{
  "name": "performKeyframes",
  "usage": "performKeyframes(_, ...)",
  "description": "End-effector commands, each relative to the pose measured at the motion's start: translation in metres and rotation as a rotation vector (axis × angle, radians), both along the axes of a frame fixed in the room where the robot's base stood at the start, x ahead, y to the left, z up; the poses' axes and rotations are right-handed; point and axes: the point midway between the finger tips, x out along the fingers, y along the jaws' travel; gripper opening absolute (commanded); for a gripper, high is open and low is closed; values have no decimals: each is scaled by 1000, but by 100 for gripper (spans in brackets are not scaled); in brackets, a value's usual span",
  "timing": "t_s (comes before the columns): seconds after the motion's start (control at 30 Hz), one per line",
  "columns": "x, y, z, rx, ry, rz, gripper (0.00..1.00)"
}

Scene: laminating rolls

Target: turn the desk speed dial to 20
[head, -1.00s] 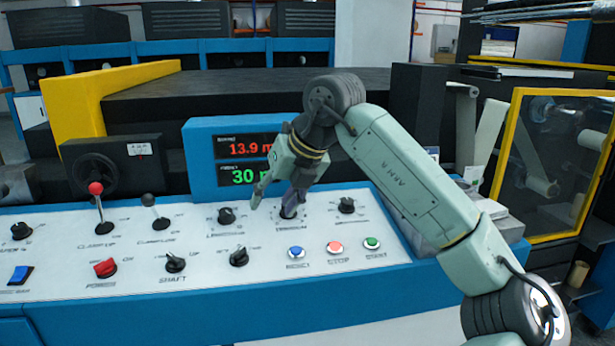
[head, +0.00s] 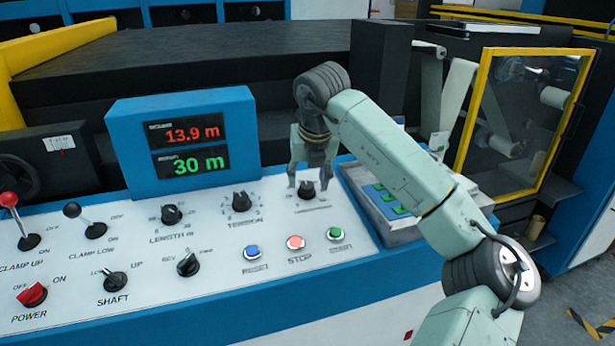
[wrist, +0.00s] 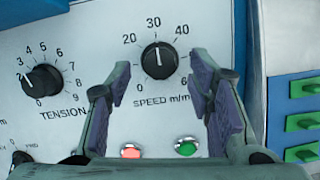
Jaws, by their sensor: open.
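The speed dial (wrist: 158,60) is a black round knob with a white pointer mark, labelled SPEED m/min, on the white desk panel. Its mark points nearly straight up, close to 30; the 20 is up and left of it. In the head view the speed dial (head: 307,189) is the rightmost knob of the upper row, partly framed by my fingers. My gripper (head: 307,180) is open above it. In the wrist view my gripper (wrist: 160,80) has its purple-padded fingers on either side of the line to the dial, apart from it, with nothing between the pads.
The tension dial (wrist: 42,80) sits left of the speed dial. Red stop (head: 296,242) and green start (head: 335,234) buttons lie in front. A grey tray with green-marked blue blocks (head: 388,201) is at the right. The display (head: 190,145) reads 13.9 m and 30 m.

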Motion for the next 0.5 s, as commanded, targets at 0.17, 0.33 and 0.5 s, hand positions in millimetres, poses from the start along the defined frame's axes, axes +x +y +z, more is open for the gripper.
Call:
performKeyframes(0.17, 7, 2, -16, 0, 0, 0, 48)
performKeyframes(0.33, 9, 2, -21, 0, -1, 1, 48)
performKeyframes(0.5, 8, 2, -21, 0, -1, 1, 48)
